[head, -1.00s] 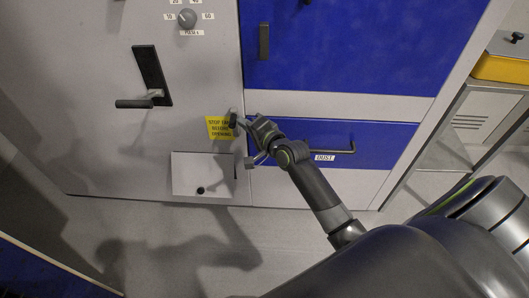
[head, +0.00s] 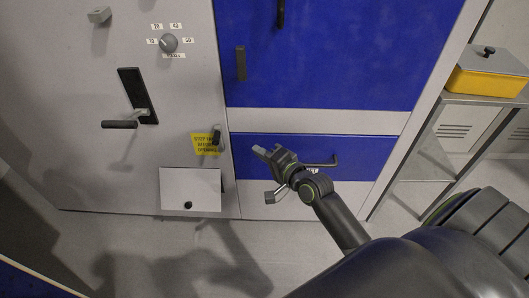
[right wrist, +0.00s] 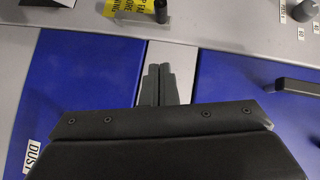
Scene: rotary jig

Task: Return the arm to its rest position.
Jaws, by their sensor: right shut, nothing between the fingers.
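My right gripper (head: 262,153) is shut and empty. In the head view it appears in front of the blue drawer marked DUST (head: 350,157), near that drawer's left edge. It is apart from the small dark latch (head: 216,138) beside the yellow label (head: 205,144). In the right wrist view the closed fingertips (right wrist: 158,72) point toward the latch (right wrist: 160,12), with a gap between them. My left gripper is not in view.
The grey cabinet has a lever handle (head: 120,124), a dial (head: 168,43) and a white flap (head: 190,185) with a dark knob. A large blue door (head: 330,60) is above the drawer. A yellow box (head: 490,75) stands on a side stand at right. Grey floor is clear in front.

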